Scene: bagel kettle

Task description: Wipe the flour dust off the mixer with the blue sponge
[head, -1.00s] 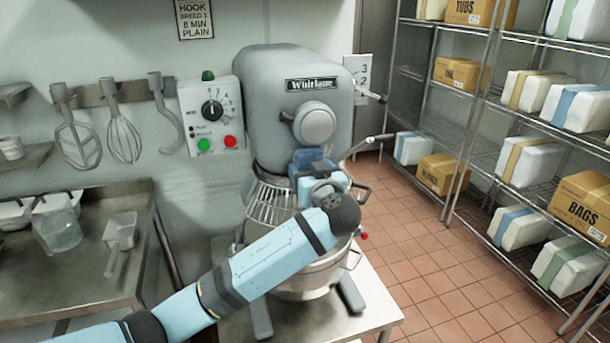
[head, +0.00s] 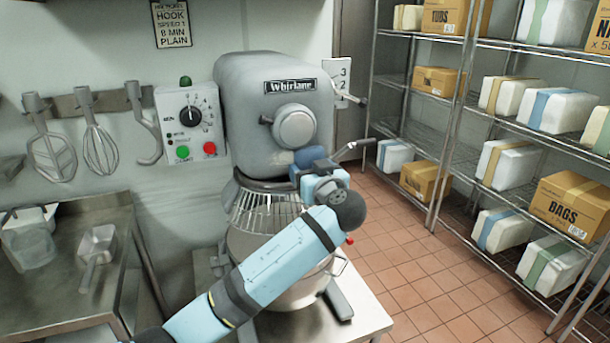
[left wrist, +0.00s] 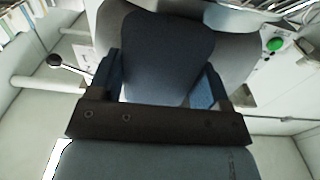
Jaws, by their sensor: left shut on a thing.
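The grey mixer (head: 262,110) stands on a steel table, with a round hub on its front, a wire guard and a bowl below. My left gripper (head: 313,166) is at the lower right of the mixer's head, below and right of the hub. It is shut on the dark blue sponge (head: 306,155), which looks to be against or very close to the head; contact cannot be told. In the left wrist view the sponge (left wrist: 165,50) sits between both fingers, with the grey mixer behind it. I cannot make out flour dust clearly. My right gripper is out of view.
A control box (head: 190,122) with a dial and buttons is left of the mixer. Hanging tools (head: 100,148) are further left. A lever (head: 352,148) sticks out at the mixer's right. Wire shelves (head: 455,120) with boxes stand at the right, beyond open tiled floor.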

